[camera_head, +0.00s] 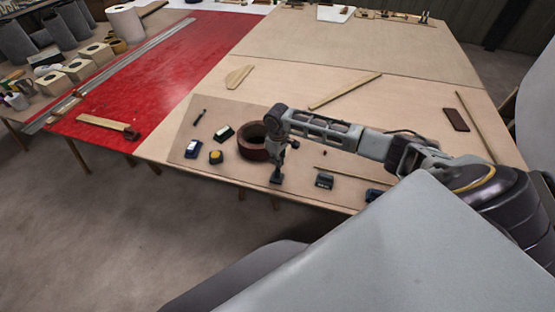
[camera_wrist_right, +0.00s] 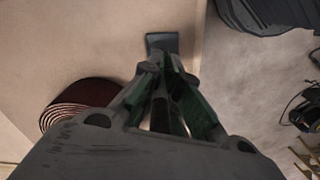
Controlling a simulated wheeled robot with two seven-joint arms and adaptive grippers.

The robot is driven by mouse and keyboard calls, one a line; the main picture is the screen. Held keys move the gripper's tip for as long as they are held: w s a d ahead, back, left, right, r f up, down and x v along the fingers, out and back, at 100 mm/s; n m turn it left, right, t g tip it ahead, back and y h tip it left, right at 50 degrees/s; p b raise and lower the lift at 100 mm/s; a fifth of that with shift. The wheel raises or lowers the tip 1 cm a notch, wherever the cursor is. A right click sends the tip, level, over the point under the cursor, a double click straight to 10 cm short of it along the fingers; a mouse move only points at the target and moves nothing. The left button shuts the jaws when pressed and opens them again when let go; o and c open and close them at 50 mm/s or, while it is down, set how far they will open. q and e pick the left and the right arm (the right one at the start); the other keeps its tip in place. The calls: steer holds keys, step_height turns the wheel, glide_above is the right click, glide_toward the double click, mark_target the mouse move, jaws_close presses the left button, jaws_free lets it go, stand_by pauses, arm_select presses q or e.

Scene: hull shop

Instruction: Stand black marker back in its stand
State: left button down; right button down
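My right gripper (camera_head: 279,163) points down over the front part of the table, and its fingers (camera_wrist_right: 162,72) run close together in the right wrist view. Right at the fingertips is a small dark block (camera_wrist_right: 162,42), which also shows under the gripper in the head view (camera_head: 276,180); it may be the stand. I cannot tell whether a marker is between the fingers. A short thin dark stick (camera_head: 199,117) lies on the brown mat to the left and may be the black marker. My left gripper is not in view.
A dark red-brown roll (camera_head: 253,141) stands just left of the gripper, also in the wrist view (camera_wrist_right: 82,103). A wooden strip (camera_head: 345,91) lies behind.

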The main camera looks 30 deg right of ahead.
steer(key=shift+f+p, duration=0.7)
steer(key=shift+p, duration=0.05)
stand_by(2.4)
steer(key=shift+f, duration=0.7)
stand_by(1.9)
steer(key=c, duration=1.7)
jaws_free()
steer(key=shift+o, duration=0.7)
steer(key=shift+r, duration=6.05)
